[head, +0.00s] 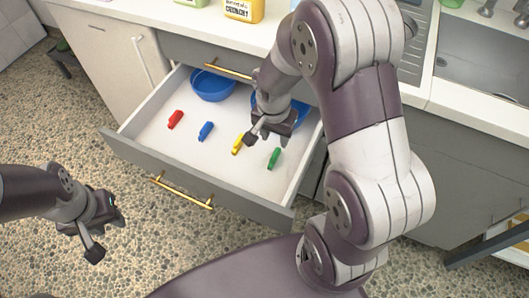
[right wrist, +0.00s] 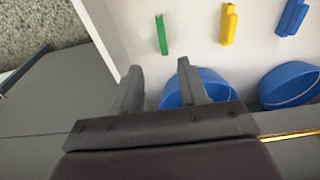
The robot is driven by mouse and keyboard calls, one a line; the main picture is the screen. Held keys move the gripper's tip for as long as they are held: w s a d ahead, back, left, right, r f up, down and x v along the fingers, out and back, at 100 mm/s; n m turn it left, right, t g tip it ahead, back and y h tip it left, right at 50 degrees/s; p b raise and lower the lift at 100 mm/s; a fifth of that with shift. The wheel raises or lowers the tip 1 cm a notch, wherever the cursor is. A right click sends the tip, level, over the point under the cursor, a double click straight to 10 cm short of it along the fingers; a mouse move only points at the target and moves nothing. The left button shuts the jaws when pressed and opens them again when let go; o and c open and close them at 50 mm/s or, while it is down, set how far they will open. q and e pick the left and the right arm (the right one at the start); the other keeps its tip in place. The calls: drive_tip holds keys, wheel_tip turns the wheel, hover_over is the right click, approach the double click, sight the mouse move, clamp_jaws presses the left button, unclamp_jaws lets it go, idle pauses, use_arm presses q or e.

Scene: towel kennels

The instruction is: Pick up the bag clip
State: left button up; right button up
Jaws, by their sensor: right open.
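Several bag clips lie apart in a row on the white floor of an open drawer (head: 185,150): a red clip (head: 175,119), a blue clip (head: 206,131), a yellow clip (head: 238,144) and a green clip (head: 274,158). My right gripper (head: 268,136) is open over the drawer, close to the yellow and green clips in the head view. In the right wrist view the green clip (right wrist: 161,35) is ahead of the open fingers (right wrist: 160,72), with the yellow clip (right wrist: 228,24) and blue clip (right wrist: 292,17) to the right. My left gripper (head: 107,237) is open and empty outside the drawer.
A blue bowl (head: 212,86) stands at the back of the drawer. A second blue bowl (head: 299,114) is partly hidden by my right arm. The drawer's front panel (head: 190,187) has a gold handle (head: 181,193). Containers (head: 243,10) stand on the counter above.

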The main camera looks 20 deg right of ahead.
drive_tip(key=b, duration=0.1)
hover_over(275, 154)
drive_tip(key=f, duration=0.6)
drive_tip(key=shift+s+a, duration=0.1)
drive_tip(key=shift+a, duration=0.15)
drive_tip(key=shift+f, duration=0.25)
drive_tip(key=f, duration=0.1)
drive_tip(key=f+b, duration=0.1)
drive_tip(key=f, duration=0.1)
drive_tip(key=f+b, duration=0.1)
drive_tip(key=f, duration=0.1)
drive_tip(key=shift+w+d, duration=0.25)
use_arm(q)
drive_tip(key=f, duration=0.4)
drive_tip(key=shift+w, duration=0.25)
use_arm(e)
drive_tip(key=shift+r, duration=0.1)
clamp_jaws()
